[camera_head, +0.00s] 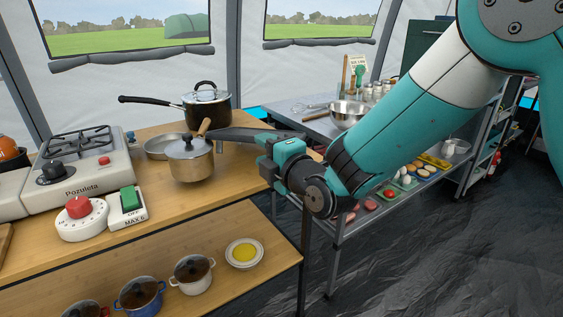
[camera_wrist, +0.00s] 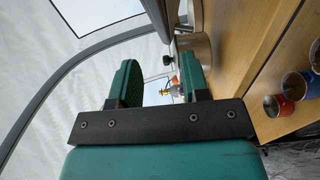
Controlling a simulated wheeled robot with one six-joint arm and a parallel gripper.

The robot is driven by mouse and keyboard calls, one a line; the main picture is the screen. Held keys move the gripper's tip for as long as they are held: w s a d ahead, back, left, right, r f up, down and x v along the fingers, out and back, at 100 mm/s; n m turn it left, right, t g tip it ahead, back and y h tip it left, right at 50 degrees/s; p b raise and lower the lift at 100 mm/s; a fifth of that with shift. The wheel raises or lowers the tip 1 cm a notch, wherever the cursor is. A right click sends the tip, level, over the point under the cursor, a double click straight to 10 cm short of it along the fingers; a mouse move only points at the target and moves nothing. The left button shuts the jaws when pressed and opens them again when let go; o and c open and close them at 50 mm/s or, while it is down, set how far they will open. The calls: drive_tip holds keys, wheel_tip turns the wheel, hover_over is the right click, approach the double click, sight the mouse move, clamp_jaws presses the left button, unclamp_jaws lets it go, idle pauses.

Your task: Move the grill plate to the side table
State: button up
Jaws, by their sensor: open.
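A dark grey flat piece (camera_head: 240,133) lies at the back right edge of the wooden counter (camera_head: 150,225), behind the small steel pot, in the head view. It may be the grill plate, but my gripper and the pot hide part of it, so I cannot tell. My gripper (camera_head: 268,164) is at the counter's right end, just right of the steel pot and in front of the dark piece. In the wrist view its two teal fingers (camera_wrist: 163,82) are apart with nothing held between them. The metal table (camera_head: 310,122) stands to the right, partly behind my arm.
A small steel pot (camera_head: 190,160) with a wooden-handled spoon, a shallow pan (camera_head: 163,147) and a black lidded pot (camera_head: 207,108) crowd the counter's right end. A gas stove (camera_head: 85,165) is at left. A steel bowl (camera_head: 347,113) and jars occupy the metal table.

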drive_tip(key=s+d+m+g+h, duration=0.2)
drive_tip(key=s+d+m+g, duration=0.2)
drive_tip(key=s, duration=0.6)
drive_tip(key=s+d+f+m+g+h+b, duration=0.1)
drive_tip(key=s+d+m+g+h, duration=0.1)
drive_tip(key=s+d+m+g, duration=0.3)
drive_tip(key=s+d+m+g+h, duration=0.2)
drive_tip(key=s+d+m+g, duration=0.3)
drive_tip(key=s+d+m, duration=0.4)
drive_tip(key=s, duration=0.6)
drive_tip(key=shift+s+f+h+b, duration=0.25)
drive_tip(key=shift+h+b, duration=0.05)
drive_tip(key=shift+b, duration=0.05)
drive_tip(key=shift+r, duration=0.1)
wheel_tip(320, 180, up, 21)
drive_tip(key=p, duration=2.1)
drive_tip(key=shift+f, duration=0.2)
